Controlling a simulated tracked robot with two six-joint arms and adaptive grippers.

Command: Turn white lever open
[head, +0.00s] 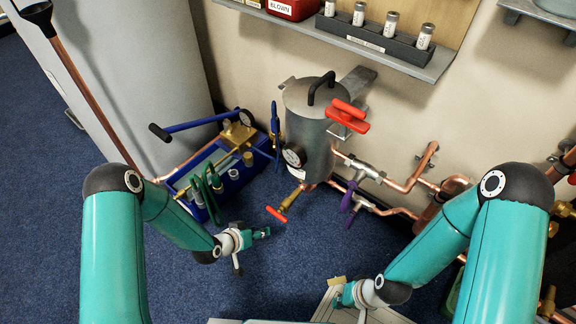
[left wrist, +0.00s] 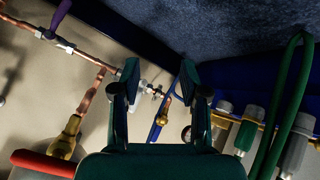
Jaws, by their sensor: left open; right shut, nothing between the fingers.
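I cannot make out a clearly white lever in either view. Pale metal valves (head: 364,169) sit on the copper pipework (head: 400,184) right of the steel tank (head: 310,130); a purple lever (head: 349,196) hangs there. In the left wrist view, the purple lever (left wrist: 60,14) and a pale fitting (left wrist: 150,89) beyond the fingers show. My left gripper (head: 262,233) is open and empty, over the floor below the tank and apart from the pipes. Its two fingers also show apart in the left wrist view (left wrist: 160,78). My right gripper (head: 343,296) is shut and empty at the bottom.
A blue tool tray (head: 235,180) with brass gauges and green hoses stands left of the tank. Red handles (head: 347,115) are on the tank's right, and a small red handle (head: 276,214) is near my left gripper. A wall shelf (head: 400,62) holds small bottles.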

